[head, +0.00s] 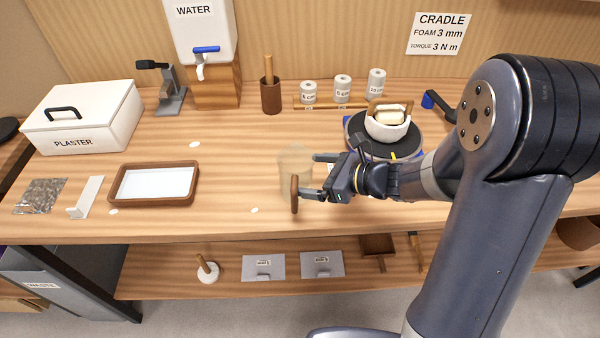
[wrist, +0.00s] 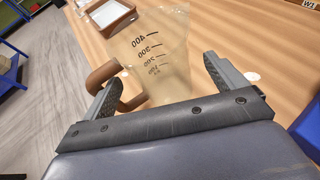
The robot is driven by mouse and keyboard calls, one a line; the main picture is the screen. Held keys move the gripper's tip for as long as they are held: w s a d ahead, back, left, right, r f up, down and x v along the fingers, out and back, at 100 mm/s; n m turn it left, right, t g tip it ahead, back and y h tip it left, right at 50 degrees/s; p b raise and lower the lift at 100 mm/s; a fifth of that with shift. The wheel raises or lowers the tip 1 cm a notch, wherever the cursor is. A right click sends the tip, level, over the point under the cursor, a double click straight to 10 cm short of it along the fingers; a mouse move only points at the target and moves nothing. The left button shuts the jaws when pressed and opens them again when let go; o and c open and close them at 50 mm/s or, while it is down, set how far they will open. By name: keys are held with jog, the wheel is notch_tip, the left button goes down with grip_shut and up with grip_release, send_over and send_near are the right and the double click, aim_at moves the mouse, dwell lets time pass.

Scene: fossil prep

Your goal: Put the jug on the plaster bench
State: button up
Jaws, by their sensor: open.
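The jug (head: 294,160) is a clear, tan-tinted measuring jug with a brown handle. It stands on the wooden plaster bench (head: 230,150), near the front edge in the head view. In the wrist view the jug (wrist: 152,50) shows dark volume marks, and its brown handle is at the left. My gripper (head: 313,176) is open beside the jug. In the wrist view its two fingers (wrist: 165,85) are spread, with the left finger by the handle and the right finger on the far side of the jug body. I cannot tell whether either finger touches it.
A brown-rimmed tray (head: 114,193) and a white plaster box (head: 85,125) are to the left. A dark turntable (head: 352,140) bearing a white bowl is behind my gripper. A water tank (head: 203,35) stands at the back. A lower shelf (head: 230,283) holds several items.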

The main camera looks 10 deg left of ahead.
jog(key=v, duration=0.7)
jog(key=shift+d, duration=0.35)
jog(key=shift+s+r, duration=0.1)
jog(key=shift+r, duration=0.05)
jog(key=shift+c, duration=0.3)
